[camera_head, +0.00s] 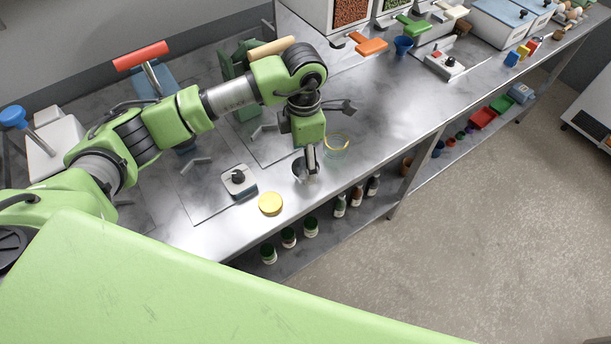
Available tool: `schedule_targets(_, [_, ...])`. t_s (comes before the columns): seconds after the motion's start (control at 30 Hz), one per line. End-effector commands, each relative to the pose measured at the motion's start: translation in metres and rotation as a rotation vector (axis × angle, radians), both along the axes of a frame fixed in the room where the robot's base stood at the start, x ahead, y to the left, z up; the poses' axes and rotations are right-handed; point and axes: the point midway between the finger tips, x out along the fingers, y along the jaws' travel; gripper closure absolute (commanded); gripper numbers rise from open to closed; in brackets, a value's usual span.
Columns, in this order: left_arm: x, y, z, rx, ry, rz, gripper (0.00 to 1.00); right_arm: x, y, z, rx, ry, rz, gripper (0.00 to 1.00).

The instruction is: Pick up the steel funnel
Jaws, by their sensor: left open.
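A small grey metal vessel, which looks like the steel funnel (299,172), is on the steel bench near its front edge. My left gripper (311,163) comes down from above and is right over the funnel's rim, overlapping it in the head view. Its fingers point downward and it is open. I cannot tell whether a finger is inside the funnel or touching it. The fingers hide part of the funnel. My right gripper is not in view.
A clear bowl with a yellow item (337,145) stands close to the right of the gripper. A yellow disc (270,203) and a small box with a black knob (238,180) lie to the left. Bottles (356,196) stand on the shelf below. The bench's right part has free room.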

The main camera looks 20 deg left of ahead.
Motion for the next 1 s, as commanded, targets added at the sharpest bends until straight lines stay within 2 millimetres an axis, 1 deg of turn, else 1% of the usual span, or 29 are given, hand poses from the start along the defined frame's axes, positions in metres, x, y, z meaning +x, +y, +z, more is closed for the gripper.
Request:
schedule_targets(0.07, [0.0,0.0,-0.007,-0.001,0.002,0.001,0.32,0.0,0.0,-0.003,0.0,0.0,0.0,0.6])
schedule_targets(0.3, [0.002,0.002,-0.045,-0.001,0.002,0.0,0.32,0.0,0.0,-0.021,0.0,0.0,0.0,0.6])
schedule_targets(0.33, [0.002,0.002,-0.047,-0.001,0.002,0.001,0.32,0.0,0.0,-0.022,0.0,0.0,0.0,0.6])
schedule_targets(0.4, [0.003,0.002,-0.05,-0.001,0.0,0.0,0.32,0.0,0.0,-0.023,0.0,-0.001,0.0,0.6])
schedule_targets(0.6, [0.003,0.002,-0.049,-0.001,-0.001,0.0,0.32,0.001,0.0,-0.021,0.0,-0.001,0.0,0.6])
schedule_targets(0.67, [0.003,0.002,-0.049,-0.001,-0.001,0.0,0.48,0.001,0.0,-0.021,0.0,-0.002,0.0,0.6])
schedule_targets(0.7, [0.003,0.002,-0.049,-0.001,-0.001,0.0,0.58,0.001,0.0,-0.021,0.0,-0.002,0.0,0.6])
schedule_targets(0.77, [0.003,0.002,-0.049,-0.001,-0.001,0.0,0.74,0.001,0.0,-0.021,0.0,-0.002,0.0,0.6])
schedule_targets(0.8, [0.003,0.002,-0.049,-0.001,-0.001,0.0,0.75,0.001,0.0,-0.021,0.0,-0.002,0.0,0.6])
schedule_targets(1.0, [0.003,0.002,-0.049,-0.001,-0.001,0.0,0.75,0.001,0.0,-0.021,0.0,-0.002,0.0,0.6])
